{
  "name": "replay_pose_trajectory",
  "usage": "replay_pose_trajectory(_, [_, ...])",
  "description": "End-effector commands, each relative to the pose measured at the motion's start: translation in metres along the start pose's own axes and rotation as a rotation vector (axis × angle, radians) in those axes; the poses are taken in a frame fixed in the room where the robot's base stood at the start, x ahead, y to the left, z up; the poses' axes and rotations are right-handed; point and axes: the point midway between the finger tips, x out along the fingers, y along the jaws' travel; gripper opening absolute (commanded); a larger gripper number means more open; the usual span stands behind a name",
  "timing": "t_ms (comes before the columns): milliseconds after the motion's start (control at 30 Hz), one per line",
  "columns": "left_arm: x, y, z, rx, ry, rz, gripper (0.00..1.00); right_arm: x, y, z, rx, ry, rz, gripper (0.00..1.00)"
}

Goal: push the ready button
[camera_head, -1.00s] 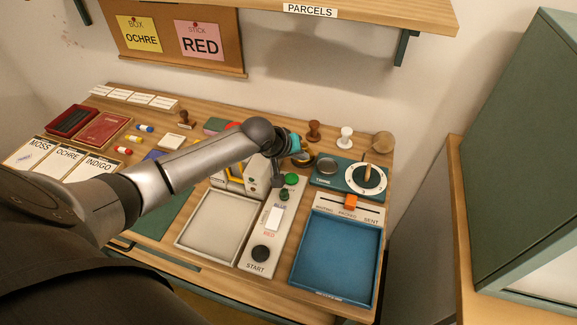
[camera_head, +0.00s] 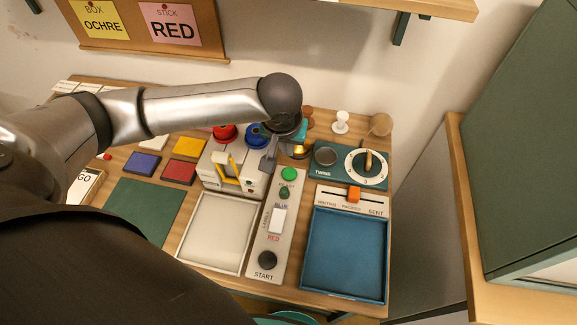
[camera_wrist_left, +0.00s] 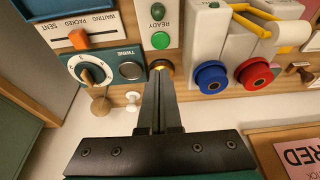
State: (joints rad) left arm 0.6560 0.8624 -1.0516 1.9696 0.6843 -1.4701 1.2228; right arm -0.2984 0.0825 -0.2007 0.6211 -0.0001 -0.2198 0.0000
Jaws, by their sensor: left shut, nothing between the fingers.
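The ready button is a round green button (camera_head: 289,174) at the far end of the light control panel (camera_head: 259,239), above the READY label. It also shows in the wrist view (camera_wrist_left: 160,40), uncovered. A small dark green dome (camera_head: 284,193) sits on the other side of the label. My right gripper is not in view.
A small brass piece (camera_wrist_left: 161,66) lies between the tips and the button in the wrist view. Left of the panel stands a white machine with red (camera_head: 224,134) and blue (camera_head: 257,137) knobs. The twine box (camera_head: 337,182) and blue tray (camera_head: 343,256) are right.

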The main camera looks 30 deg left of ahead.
Motion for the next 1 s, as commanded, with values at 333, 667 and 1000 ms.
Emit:
replay_pose_trajectory(333, [0.03,-0.001,0.0,-0.002,-0.001,-0.002,0.0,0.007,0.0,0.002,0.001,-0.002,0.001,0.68])
replay_pose_trajectory(667, [0.092,0.0,0.0,-0.002,-0.001,-0.001,0.0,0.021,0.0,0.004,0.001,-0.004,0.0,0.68])
replay_pose_trajectory(1000, [0.135,0.0,0.008,0.0,0.001,0.001,0.0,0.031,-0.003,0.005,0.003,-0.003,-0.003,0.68])
